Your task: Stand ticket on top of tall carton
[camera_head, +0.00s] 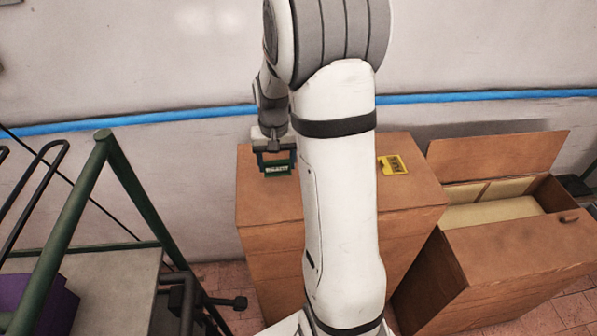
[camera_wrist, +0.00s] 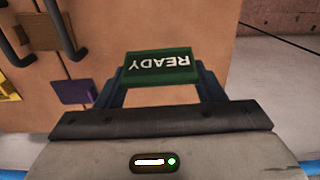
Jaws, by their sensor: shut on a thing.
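The ticket (camera_head: 279,168) is a small green-framed dark plate; in the wrist view (camera_wrist: 160,66) its white word READY reads upside down. My gripper (camera_head: 276,158) is shut on it, with the ticket between the two fingers in the wrist view (camera_wrist: 162,82). The tall carton (camera_head: 262,208) is brown and closed, in the middle of the head view. The ticket appears over the left part of its top; I cannot tell whether it touches. My arm hides the middle of the carton.
A yellow plate (camera_head: 392,164) with dark lettering lies on the carton top, right of my arm. An open carton (camera_head: 515,262) with a raised flap stands at right. At left are a green rail (camera_head: 75,220), a grey platform (camera_head: 125,285) and a purple box (camera_head: 42,303).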

